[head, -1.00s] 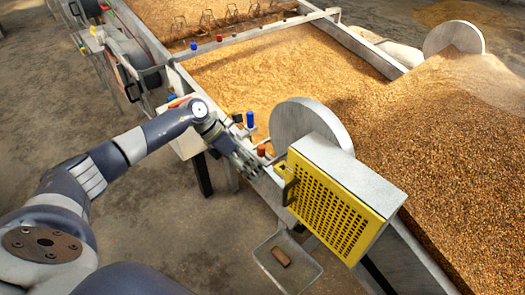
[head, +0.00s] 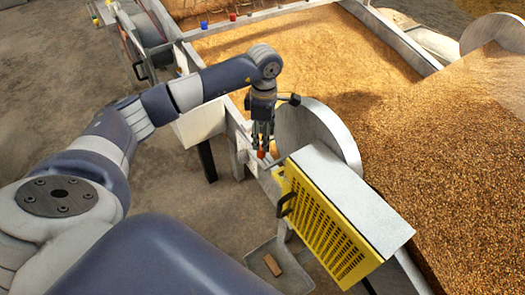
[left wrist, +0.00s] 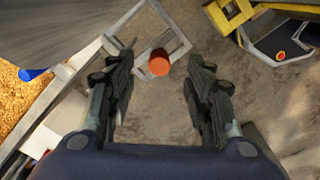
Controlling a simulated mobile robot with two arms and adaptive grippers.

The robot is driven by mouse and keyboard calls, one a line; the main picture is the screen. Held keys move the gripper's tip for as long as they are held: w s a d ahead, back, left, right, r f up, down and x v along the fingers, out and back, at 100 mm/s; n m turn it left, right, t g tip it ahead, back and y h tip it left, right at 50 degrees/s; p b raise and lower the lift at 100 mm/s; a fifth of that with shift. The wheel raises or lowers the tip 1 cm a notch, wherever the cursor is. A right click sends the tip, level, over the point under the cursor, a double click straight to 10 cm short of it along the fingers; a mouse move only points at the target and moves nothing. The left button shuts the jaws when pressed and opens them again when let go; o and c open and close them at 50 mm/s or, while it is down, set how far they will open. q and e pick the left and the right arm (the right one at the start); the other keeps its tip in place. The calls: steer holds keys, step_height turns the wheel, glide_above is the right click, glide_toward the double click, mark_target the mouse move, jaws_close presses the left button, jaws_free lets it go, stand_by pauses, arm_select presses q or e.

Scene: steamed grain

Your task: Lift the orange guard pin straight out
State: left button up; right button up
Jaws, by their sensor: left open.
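The orange guard pin (head: 261,154) stands on the frame edge beside the yellow guard (head: 322,232). In the left wrist view the pin's round orange top (left wrist: 159,64) shows between and beyond the fingertips. My left gripper (head: 262,146) points down over the pin, its fingers open on either side in the picture. I see no finger touching the pin. The pin's lower part is hidden in the wrist view. My right gripper is not in view.
A large grey disc (head: 318,135) stands right of the gripper, close to the yellow guard's metal housing. A blue pin (left wrist: 33,74) shows at left in the wrist view. A tray (head: 244,262) with a brown block sits below. Grain fills the bed behind.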

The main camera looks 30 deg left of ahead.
mark_target(261, 149)
arm_select(q)
steer(key=shift+f, duration=0.8)
steer(key=f, duration=0.3)
steer(key=f+p, duration=0.1)
steer(key=shift+s+a+f, duration=0.2)
steer(key=shift+a, duration=0.15)
steer(key=shift+w+f, duration=0.1)
steer(key=shift+f, duration=0.25)
steer(key=shift+c, duration=0.4)
steer(key=c, duration=0.9)
jaws_close()
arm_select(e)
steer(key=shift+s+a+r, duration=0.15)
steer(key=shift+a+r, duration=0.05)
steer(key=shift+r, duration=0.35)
